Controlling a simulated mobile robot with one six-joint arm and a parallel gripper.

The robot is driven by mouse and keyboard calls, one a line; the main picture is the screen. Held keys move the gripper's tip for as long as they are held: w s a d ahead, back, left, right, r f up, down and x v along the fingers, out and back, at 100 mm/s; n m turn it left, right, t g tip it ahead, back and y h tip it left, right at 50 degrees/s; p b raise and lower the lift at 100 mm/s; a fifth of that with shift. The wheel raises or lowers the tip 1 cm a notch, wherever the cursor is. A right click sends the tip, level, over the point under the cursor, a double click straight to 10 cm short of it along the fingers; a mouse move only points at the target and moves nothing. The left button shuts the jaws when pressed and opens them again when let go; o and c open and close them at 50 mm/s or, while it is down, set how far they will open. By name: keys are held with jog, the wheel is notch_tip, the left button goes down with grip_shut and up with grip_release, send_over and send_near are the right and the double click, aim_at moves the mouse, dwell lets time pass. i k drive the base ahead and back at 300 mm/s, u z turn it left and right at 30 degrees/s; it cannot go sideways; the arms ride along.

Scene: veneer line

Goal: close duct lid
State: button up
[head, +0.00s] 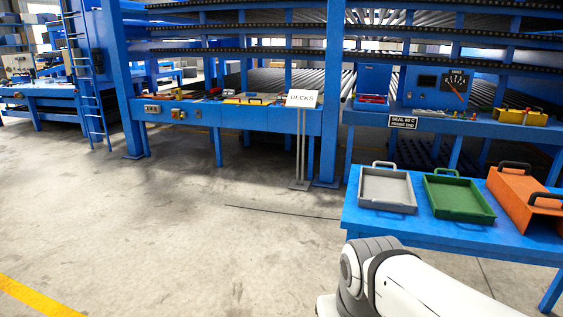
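I cannot make out a duct or its lid for certain in the head view. My gripper is out of view; only a white and grey part of my arm shows at the bottom right. An orange box-like piece (518,196) with black handles stands at the right end of a blue table (440,228), cut by the picture's edge. I cannot tell whether it has a lid. A green tray (458,196) and a grey tray (387,188), both open and empty, lie beside it on the same table.
A gauge panel (455,88) stands behind the table. A ladder (84,70) is at left. Concrete floor at centre and left is clear.

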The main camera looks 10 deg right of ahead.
aim_at(377, 80)
jog(key=u, duration=0.15)
jog(key=i, duration=3.5)
jog(key=z, duration=0.6)
jog(key=i, duration=1.55)
jog(key=z, duration=1.45)
jog(key=i, duration=1.8)
jog(key=z, duration=0.35)
jog(key=i, duration=1.65)
jog(key=z, duration=0.05)
